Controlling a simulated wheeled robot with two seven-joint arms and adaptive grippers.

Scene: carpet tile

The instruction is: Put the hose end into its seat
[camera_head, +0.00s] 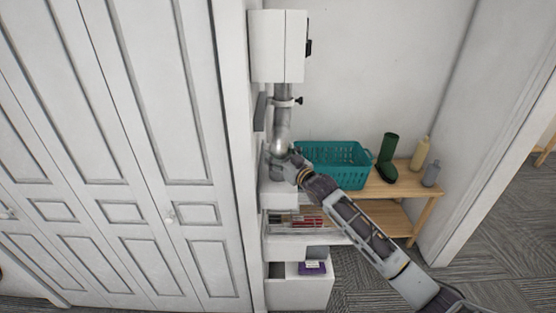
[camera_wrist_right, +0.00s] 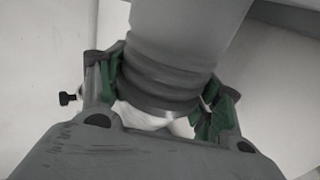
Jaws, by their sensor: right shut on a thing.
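A grey hose (camera_head: 282,125) hangs down from a white wall box (camera_head: 267,45). A collar with a black knob (camera_head: 298,101) sits around its upper part. My right gripper (camera_head: 283,160) reaches in from the lower right and is at the hose's lower end, by a shiny rounded part (camera_head: 279,148). In the right wrist view, the gripper's green-padded fingers (camera_wrist_right: 165,100) are shut on the ribbed grey hose end (camera_wrist_right: 165,75), one on each side. A pale surface shows below its rim. I cannot make out the seat or whether the end touches it. My left gripper is out of view.
A teal basket (camera_head: 340,152) stands on a wooden shelf (camera_head: 412,190) close behind my right arm. A green boot-like thing (camera_head: 388,160) and bottles (camera_head: 421,152) stand to its right. White drawers (camera_head: 290,291) are below, some open. White closet doors (camera_head: 135,110) fill the left.

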